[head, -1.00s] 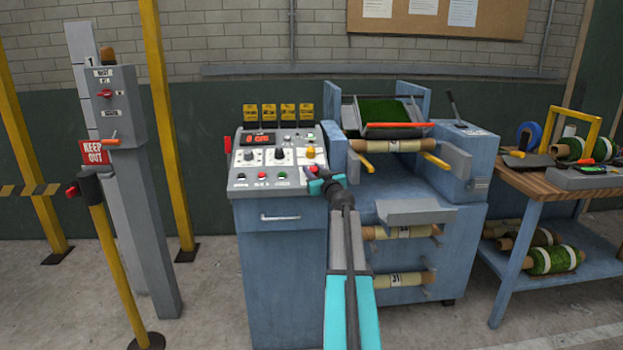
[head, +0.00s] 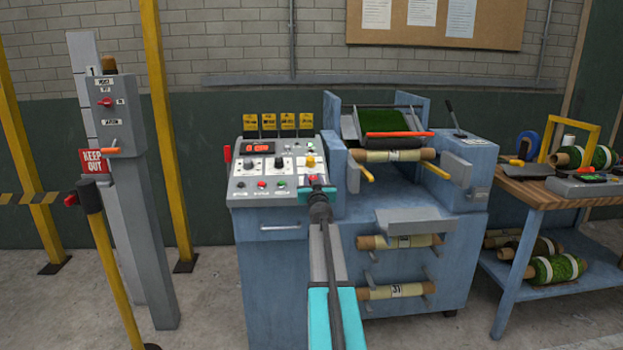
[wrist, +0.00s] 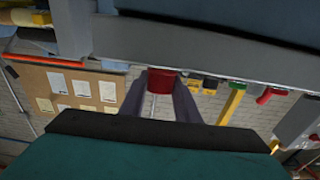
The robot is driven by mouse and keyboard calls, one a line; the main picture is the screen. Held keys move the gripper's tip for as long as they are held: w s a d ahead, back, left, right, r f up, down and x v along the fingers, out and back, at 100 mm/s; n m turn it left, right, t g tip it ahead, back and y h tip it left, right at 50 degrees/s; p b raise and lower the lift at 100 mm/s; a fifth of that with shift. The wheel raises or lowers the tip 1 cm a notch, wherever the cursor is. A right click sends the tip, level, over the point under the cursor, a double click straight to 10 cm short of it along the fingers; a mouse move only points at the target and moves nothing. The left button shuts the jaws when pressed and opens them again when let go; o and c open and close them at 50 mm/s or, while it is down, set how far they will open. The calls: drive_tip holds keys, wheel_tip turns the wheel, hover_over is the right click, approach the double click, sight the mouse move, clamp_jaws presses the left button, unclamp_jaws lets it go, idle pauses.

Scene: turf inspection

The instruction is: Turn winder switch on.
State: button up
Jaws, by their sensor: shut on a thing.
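The control panel (head: 243,190) is a sloped grey face with a red display, dark knobs, a yellow knob and a row of coloured buttons. My gripper (head: 317,184) is at the panel's lower right corner. In the wrist view my gripper (wrist: 161,96) is shut on a small red part (wrist: 161,82), which shows between its two fingers. My gripper hides part of the panel's corner.
The blue winding machine (head: 405,275) with turf rolls stands right of the panel. A grey post (head: 150,235) with a switch box and a yellow post (head: 105,255) stand left. A wooden bench (head: 525,190) is at right. Bare floor shows at left.

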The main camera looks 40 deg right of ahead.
drive_tip(key=shift+w+r+m+g+h+p, duration=0.15)
drive_tip(key=shift+m+g+h+p, duration=0.4)
drive_tip(key=shift+p, duration=0.95)
drive_tip(key=shift+s+r+m+g+h+p, duration=0.15)
drive_tip(key=shift+m+g+h+p, duration=0.4)
drive_tip(key=shift+p, duration=0.95)
drive_tip(key=m+g+h+p, duration=0.2)
drive_tip(key=m+g+p, duration=0.1)
drive_tip(key=p, duration=0.9)
drive_tip(key=shift+w+r+m+g+p, duration=0.1)
drive_tip(key=shift+w+m+g+p, duration=0.05)
drive_tip(key=shift+m+g+p, duration=0.3)
drive_tip(key=m+g+h+p, duration=0.1)
drive_tip(key=m+g+p, duration=0.1)
drive_tip(key=p, duration=0.3)
drive_tip(key=shift+m+g, duration=0.25)
drive_tip(key=shift+g, duration=0.1)
drive_tip(key=m+g+p, duration=0.2)
drive_tip(key=shift+d+h+p, duration=0.1)
drive_tip(key=shift+h+p, duration=0.2)
drive_tip(key=shift+m+g+p, duration=0.5)
drive_tip(key=shift+m+g, duration=0.2)
drive_tip(key=shift+g, duration=0.3)
drive_tip(key=shift+m+g, duration=0.3)
drive_tip(key=shift+g, duration=0.2)
drive_tip(key=shift+f+p, duration=0.25)
drive_tip(key=shift+p, duration=0.05)
